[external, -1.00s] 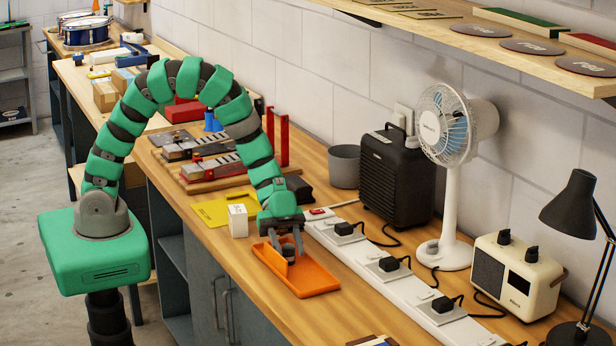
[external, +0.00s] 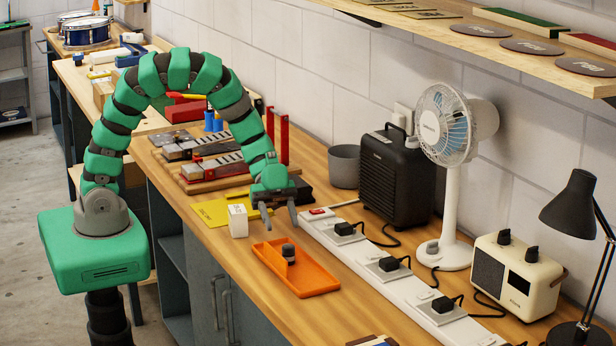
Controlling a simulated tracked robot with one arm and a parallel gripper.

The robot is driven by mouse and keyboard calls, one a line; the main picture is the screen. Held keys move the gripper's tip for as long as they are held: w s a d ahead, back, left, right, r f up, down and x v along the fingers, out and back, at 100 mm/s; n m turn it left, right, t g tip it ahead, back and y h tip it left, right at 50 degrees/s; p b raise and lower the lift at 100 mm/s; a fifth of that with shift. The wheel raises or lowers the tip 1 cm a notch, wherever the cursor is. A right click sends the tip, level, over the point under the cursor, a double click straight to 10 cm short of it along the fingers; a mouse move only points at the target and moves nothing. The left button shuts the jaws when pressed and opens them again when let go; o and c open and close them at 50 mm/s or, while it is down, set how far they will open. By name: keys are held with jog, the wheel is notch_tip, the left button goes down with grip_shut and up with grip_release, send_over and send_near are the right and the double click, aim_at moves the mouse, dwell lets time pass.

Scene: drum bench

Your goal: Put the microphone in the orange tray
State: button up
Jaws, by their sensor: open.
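The orange tray (external: 312,279) lies on the wooden bench in front of the white power strip.
A white box (external: 237,221) and a yellow sheet (external: 211,211) lie left of the tray. The white power strip (external: 358,255) with plugs runs along the right. A black heater-like box (external: 397,180) and a fan (external: 449,200) stand behind.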

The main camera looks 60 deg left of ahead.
jog(key=shift+v, duration=1.85)
